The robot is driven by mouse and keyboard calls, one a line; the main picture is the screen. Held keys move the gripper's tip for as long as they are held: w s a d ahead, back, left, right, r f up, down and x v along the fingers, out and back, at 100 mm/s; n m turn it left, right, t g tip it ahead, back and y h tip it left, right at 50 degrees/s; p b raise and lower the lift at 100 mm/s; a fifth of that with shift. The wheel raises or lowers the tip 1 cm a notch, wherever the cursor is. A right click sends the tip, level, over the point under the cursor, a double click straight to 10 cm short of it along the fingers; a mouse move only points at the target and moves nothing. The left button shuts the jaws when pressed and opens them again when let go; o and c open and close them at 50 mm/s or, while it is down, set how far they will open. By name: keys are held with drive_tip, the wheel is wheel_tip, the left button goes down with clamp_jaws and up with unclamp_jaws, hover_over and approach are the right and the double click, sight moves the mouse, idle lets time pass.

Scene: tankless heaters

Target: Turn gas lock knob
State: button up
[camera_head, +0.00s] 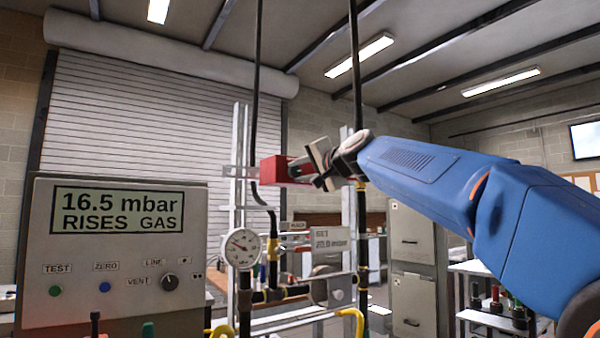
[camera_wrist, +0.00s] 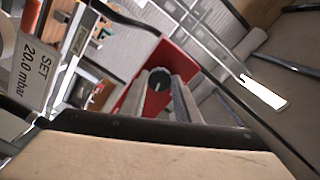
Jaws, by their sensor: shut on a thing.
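The gas lock is a red box (camera_head: 268,170) on the upright rail frame, left of my gripper in the head view. It also shows in the wrist view as a red panel (camera_wrist: 180,62). A round dark knob (camera_wrist: 158,83) with a light mark sits on its face, between my two grey fingers. My gripper (camera_head: 304,172) is at the face of the red box and shut on this knob; in the head view it hides the knob. The fingers also show in the wrist view (camera_wrist: 158,98), one on each side.
A panel (camera_head: 117,255) at the left reads 16.5 mbar, RISES GAS. A round gauge (camera_head: 242,248), black pipes and a "SET 20.0 mbar" plate (camera_head: 328,240) stand below my gripper. A grey cabinet (camera_head: 412,262) and shelf (camera_head: 495,318) are at the right.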

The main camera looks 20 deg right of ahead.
drive_tip(key=shift+m, duration=0.9)
drive_tip(key=o, duration=1)
drive_tip(key=shift+o, duration=0.2)
drive_tip(key=v, duration=1.7)
drive_tip(key=shift+s, duration=0.15)
